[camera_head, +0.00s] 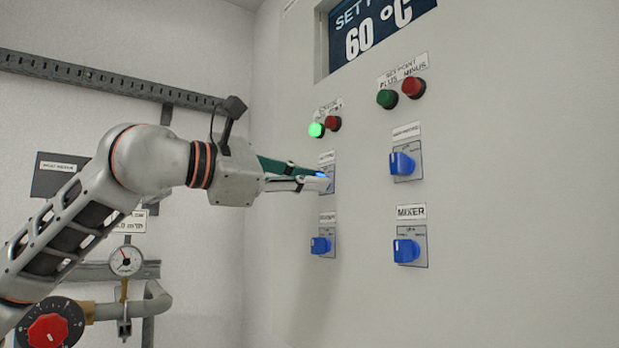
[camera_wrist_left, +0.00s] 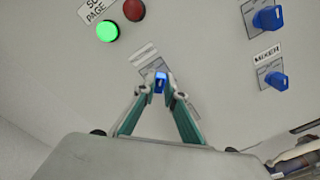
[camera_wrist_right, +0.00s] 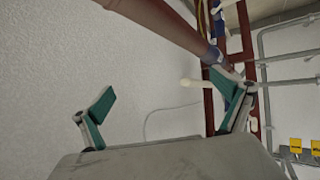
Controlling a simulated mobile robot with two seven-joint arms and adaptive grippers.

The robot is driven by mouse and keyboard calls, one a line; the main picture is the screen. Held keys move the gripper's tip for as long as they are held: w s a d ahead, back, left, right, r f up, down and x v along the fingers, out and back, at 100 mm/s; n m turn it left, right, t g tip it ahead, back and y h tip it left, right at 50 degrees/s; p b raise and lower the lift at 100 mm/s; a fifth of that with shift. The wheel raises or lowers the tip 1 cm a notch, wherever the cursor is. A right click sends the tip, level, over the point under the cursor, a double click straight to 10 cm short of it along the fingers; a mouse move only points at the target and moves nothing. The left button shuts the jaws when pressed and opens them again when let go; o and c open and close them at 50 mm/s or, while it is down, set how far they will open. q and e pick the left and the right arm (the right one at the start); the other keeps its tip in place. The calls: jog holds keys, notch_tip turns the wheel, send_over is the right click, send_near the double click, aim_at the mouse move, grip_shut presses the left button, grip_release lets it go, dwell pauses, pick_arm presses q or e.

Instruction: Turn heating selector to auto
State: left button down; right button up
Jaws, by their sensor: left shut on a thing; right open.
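The heating selector is a blue knob (camera_wrist_left: 160,82) on a grey label plate (camera_head: 330,182) on the white control panel, below a lit green button. My left gripper (camera_head: 322,183) reaches it from the left. Its fingers are shut on the blue knob, one on each side, as the left wrist view shows. The fingers hide most of the knob in the head view, and its pointer setting cannot be read. My right gripper (camera_wrist_right: 175,100) is open and empty, away from the panel, with its fingers wide apart.
The panel also carries a lit green button (camera_head: 316,130), red buttons (camera_head: 412,86), and blue knobs at lower left (camera_head: 320,245), upper right (camera_head: 402,163) and by the MIXER label (camera_head: 406,250). A display (camera_head: 378,27) reads 60 °C. Pipes and a gauge (camera_head: 126,260) stand at left.

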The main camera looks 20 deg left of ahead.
pick_arm(q)
jog(key=shift+f, duration=0.15)
jog(key=c, duration=2.1)
grip_release()
jog(key=shift+w, duration=0.1)
jog(key=v, duration=1.2)
